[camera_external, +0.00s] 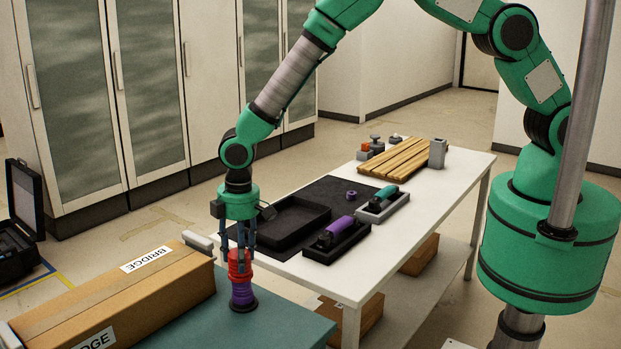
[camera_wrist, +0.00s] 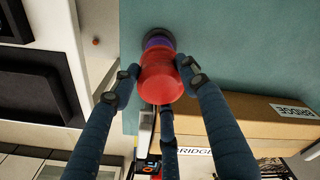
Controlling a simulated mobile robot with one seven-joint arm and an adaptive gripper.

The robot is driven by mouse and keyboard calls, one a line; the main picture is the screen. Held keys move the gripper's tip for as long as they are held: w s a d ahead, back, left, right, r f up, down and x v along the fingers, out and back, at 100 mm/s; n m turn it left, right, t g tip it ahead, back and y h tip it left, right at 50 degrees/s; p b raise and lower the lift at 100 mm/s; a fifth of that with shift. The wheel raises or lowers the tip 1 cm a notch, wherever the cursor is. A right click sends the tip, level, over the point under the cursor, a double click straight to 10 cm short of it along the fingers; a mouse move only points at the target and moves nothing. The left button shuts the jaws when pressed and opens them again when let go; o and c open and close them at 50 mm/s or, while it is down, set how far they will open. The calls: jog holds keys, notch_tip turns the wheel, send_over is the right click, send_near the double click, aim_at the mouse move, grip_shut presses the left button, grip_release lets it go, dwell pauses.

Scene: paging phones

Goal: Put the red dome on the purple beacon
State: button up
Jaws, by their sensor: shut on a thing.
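The red dome (camera_external: 239,264) is between the fingers of my gripper (camera_external: 240,254), which is shut on it. The purple beacon (camera_external: 242,293) stands upright on a dark base on the teal surface, directly below the dome. The dome's lower edge meets the beacon's top in the external view; I cannot tell whether it is fully seated. In the wrist view, my gripper's (camera_wrist: 157,84) dark blue fingers surround the red dome (camera_wrist: 160,78). The purple beacon (camera_wrist: 158,42) shows just beyond it, partly hidden by the dome.
A long cardboard box (camera_external: 120,292) marked BRIDGE lies left of the beacon on the teal surface (camera_external: 290,318). Behind, a white table holds an empty black tray (camera_external: 291,218), a purple handset (camera_external: 337,230), a teal handset (camera_external: 383,197) and a slatted wooden board (camera_external: 405,158).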

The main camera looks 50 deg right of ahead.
jog(key=o, duration=1.2)
jog(key=shift+s+d+r+b, duration=0.1)
jog(key=shift+s+r+b, duration=0.05)
jog(key=shift+r, duration=2.9)
jog(key=shift+s+d+r+b, duration=0.1)
jog(key=shift+s+r+b, duration=0.05)
jog(key=shift+r, duration=2.85)
